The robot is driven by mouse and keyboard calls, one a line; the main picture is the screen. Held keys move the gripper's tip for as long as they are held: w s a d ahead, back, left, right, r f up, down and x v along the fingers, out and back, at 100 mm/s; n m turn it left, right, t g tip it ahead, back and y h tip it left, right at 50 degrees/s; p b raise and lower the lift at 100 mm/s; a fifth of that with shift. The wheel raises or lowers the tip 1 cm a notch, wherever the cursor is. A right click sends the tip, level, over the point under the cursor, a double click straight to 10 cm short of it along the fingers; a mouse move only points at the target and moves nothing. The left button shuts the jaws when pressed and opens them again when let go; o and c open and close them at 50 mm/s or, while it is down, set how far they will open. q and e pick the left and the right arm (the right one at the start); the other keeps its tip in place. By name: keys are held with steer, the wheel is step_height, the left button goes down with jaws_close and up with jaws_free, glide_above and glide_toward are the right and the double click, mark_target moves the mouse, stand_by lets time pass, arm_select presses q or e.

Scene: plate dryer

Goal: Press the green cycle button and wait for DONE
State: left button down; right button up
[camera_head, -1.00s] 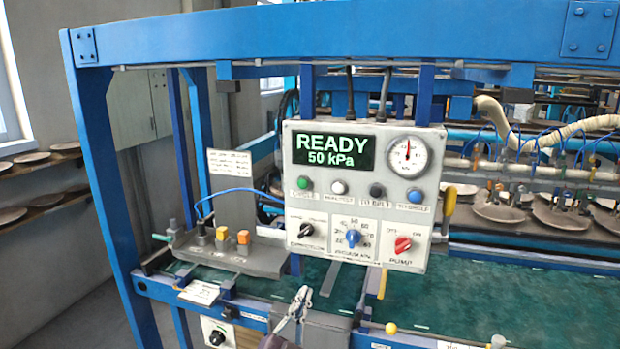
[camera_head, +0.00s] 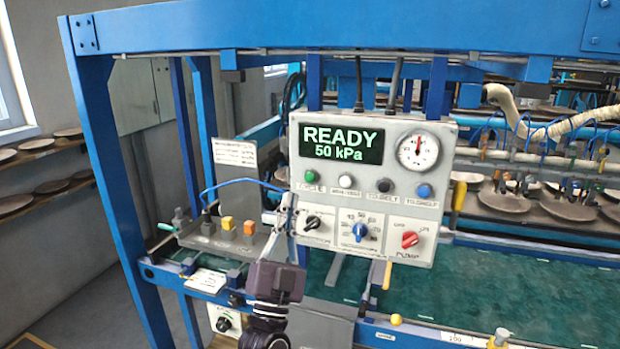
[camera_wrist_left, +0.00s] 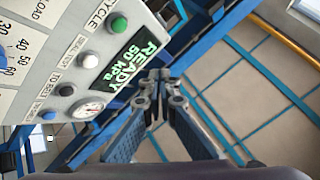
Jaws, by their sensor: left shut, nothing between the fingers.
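The green cycle button (camera_head: 312,176) is at the left end of a row of buttons on the grey control panel (camera_head: 446,205). The display (camera_head: 341,144) above it reads READY and 50 kPa. My left gripper (camera_head: 287,200) is shut and empty, its tips at the panel's left edge, a little below and left of the green button. In the left wrist view the gripper tips (camera_wrist_left: 159,76) point up beside the panel, and the green button (camera_wrist_left: 118,23) is up and left of them. The tips look apart from the button. My right gripper is not in view.
White, black and blue buttons (camera_head: 424,191) continue the row. Below are a black knob, a blue dial (camera_head: 360,231) and a red pump switch (camera_head: 409,239). A small block with orange buttons (camera_head: 249,228) and a blue cable stands left of the gripper.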

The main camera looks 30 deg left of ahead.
mark_target(304, 188)
arm_select(q)
steer(key=shift+w+a+b, duration=0.35)
steer(key=shift+w+b, duration=0.2)
steer(key=shift+w, duration=0.9)
steer(key=shift+w+a+b, duration=0.35)
steer(key=shift+w+b, duration=0.25)
steer(key=shift+w, duration=0.85)
steer(key=shift+w+a+b, duration=0.35)
steer(key=shift+w+b, duration=0.2)
steer(key=shift+w, duration=0.9)
steer(key=shift+w+a, duration=0.1)
steer(key=shift+w, duration=0.3)
steer(key=shift+w+a, duration=0.1)
steer(key=shift+w, duration=0.3)
steer(key=shift+s, duration=0.1)
steer(key=shift+s+d+p, duration=0.2)
steer(key=shift+s+p, duration=0.15)
steer(key=shift+s, duration=0.4)
